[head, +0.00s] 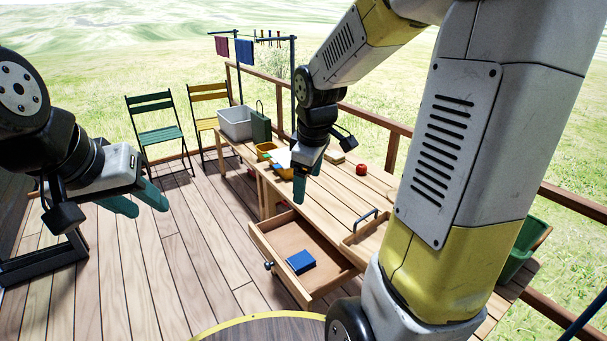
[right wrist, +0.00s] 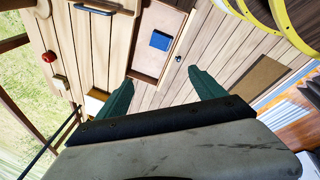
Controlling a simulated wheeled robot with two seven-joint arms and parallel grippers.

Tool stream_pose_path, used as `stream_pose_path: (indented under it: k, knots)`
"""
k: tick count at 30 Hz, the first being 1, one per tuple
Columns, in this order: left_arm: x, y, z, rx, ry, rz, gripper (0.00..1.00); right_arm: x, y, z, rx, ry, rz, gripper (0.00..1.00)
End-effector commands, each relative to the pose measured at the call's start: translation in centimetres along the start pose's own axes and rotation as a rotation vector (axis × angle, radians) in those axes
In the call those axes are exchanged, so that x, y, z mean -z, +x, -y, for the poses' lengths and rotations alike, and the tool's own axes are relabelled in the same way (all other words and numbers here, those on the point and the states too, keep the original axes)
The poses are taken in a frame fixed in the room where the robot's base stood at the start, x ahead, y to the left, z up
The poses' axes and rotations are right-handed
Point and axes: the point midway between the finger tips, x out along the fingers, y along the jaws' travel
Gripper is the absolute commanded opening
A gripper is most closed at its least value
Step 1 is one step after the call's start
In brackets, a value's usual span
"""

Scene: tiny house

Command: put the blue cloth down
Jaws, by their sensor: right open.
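A folded blue cloth (head: 300,262) lies flat inside the open wooden drawer (head: 277,231) of the table. It also shows in the right wrist view (right wrist: 160,40), in the drawer (right wrist: 165,16) and apart from my fingers. My right gripper (head: 305,178) is above the table near the drawer's back end. In the right wrist view its two green fingers (right wrist: 163,92) are spread with nothing between them. My left gripper (head: 138,202) is at the left over the deck, its green fingers apart and empty. Another blue cloth (head: 244,52) hangs on the rack at the back.
A green chair (head: 160,133) and yellow chair (head: 208,118) stand behind. The left deck is mostly clear.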

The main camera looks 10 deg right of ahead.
Motion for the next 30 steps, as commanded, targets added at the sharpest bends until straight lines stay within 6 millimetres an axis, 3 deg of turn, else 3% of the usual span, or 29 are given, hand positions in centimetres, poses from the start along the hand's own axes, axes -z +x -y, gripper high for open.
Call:
stream_pose_path:
  k: [1,6,12,18,30]
  knots:
    - [0.0,0.0,0.0,0.0,0.0,0.0,0.36,-0.6,-2.4,0.9,-0.022,0.094,-0.032,0.79]
    - [0.0,0.0,0.0,0.0,0.0,0.0,0.36,-2.6,-8.1,4.7,-0.039,0.434,-0.151,0.79]
    - [0.0,0.0,0.0,0.0,0.0,0.0,0.36,-4.6,-11.8,8.8,-0.001,0.744,-0.281,0.79]
    - [0.0,0.0,0.0,0.0,0.0,0.0,0.36,-5.4,-12.9,10.7,0.034,0.875,-0.334,0.79]
    - [0.0,0.0,0.0,0.0,0.0,0.0,0.36,-5.4,-13.0,10.8,0.036,0.885,-0.338,0.79]
